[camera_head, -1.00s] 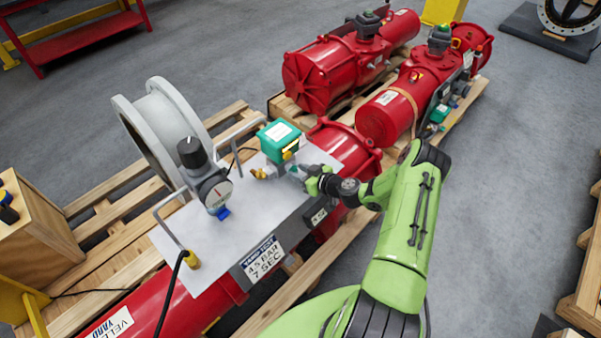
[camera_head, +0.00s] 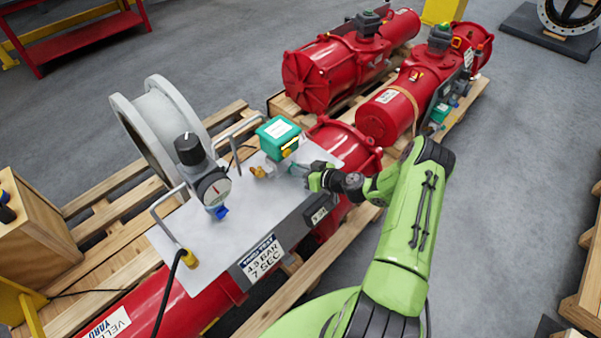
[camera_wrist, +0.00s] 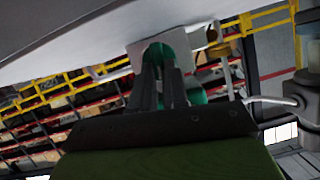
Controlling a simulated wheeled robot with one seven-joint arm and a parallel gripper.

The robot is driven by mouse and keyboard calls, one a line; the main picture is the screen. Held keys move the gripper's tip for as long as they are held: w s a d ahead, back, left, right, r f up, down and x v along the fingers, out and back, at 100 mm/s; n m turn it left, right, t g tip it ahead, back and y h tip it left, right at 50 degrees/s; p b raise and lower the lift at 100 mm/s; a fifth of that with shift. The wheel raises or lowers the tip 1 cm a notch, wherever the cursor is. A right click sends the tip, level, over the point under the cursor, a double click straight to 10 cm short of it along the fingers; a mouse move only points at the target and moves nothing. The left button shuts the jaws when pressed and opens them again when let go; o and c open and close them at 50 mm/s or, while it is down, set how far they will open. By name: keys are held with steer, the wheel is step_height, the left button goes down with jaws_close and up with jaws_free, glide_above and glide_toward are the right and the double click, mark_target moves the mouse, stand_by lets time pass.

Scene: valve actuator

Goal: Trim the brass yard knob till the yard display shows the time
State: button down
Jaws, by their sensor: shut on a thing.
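My gripper (camera_head: 299,170) reaches in from the right over the grey top plate (camera_head: 190,235). Its fingers (camera_wrist: 166,75) are shut on a small part at a teal fitting (camera_wrist: 196,94). The fingers hide most of that part, and I cannot tell whether it is the brass knob. A brass-coloured fitting (camera_head: 262,172) sits just left of the fingertips. A small dark display (camera_head: 318,214) is on the plate's front face; its reading is too small to make out. A yard test sign (camera_head: 262,258) there reads about 4.5 bar and 7 sec.
A round gauge (camera_head: 215,190) with a black-capped regulator (camera_head: 189,150) stands left on the plate. A teal box (camera_head: 279,137) stands behind my gripper. Metal handles (camera_head: 165,215) rise from the plate.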

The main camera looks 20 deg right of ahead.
steer(key=m+b, duration=0.1)
steer(key=m+y+b, duration=0.1)
steer(key=b, duration=0.1)
steer(key=d+m+y+b, duration=0.1)
steer(key=b, duration=0.1)
steer(key=shift+w+f+m+g, duration=0.2)
steer(key=shift+f+m+g, duration=0.1)
steer(key=shift+f, duration=0.1)
steer(key=shift+d+m+y+b, duration=0.1)
steer(key=shift+m+y+b, duration=0.9)
steer(key=shift+b, duration=0.35)
steer(key=shift+m, duration=0.3)
steer(key=c, duration=1.1)
jaws_free()
steer(key=shift+c, duration=0.2)
